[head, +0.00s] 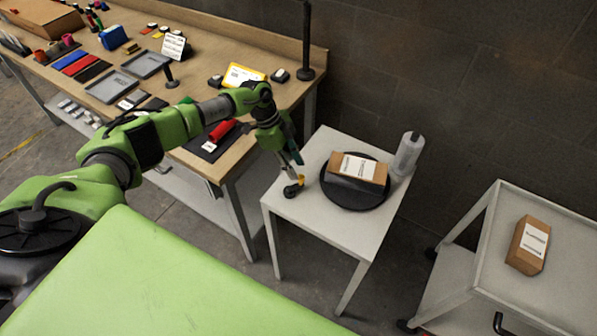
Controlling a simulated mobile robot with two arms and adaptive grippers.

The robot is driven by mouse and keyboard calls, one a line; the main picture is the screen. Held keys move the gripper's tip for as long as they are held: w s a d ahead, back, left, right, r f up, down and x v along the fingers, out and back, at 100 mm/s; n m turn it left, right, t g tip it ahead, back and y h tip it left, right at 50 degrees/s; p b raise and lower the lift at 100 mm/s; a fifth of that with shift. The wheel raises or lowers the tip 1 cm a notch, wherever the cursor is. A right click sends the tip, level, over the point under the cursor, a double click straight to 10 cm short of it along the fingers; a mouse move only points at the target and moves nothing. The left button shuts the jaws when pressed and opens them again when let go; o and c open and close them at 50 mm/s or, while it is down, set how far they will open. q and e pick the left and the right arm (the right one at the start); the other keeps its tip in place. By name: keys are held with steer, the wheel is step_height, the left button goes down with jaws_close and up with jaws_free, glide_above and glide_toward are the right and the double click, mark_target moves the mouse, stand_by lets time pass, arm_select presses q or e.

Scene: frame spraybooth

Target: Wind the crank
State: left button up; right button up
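A small white table (319,215) stands in the middle of the view. On it is a round black turntable (353,199) with a brown labelled box on top. At the table's left edge is a small black crank (291,191) with an orange-yellow part at its upper side. My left gripper (297,172) points down right over the crank, its fingertips at or very near the orange part. I cannot tell whether they touch or grip it; the fingers are too small and partly overlapped. My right gripper is not in view.
A wooden workbench (190,152) with trays, tools and a red roll (222,131) lies to the left, close to my arm. A grey cart (492,264) with a brown box (528,245) stands at right.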

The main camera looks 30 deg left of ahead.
arm_select(q)
steer(key=v, duration=0.8)
steer(key=shift+r, duration=0.2)
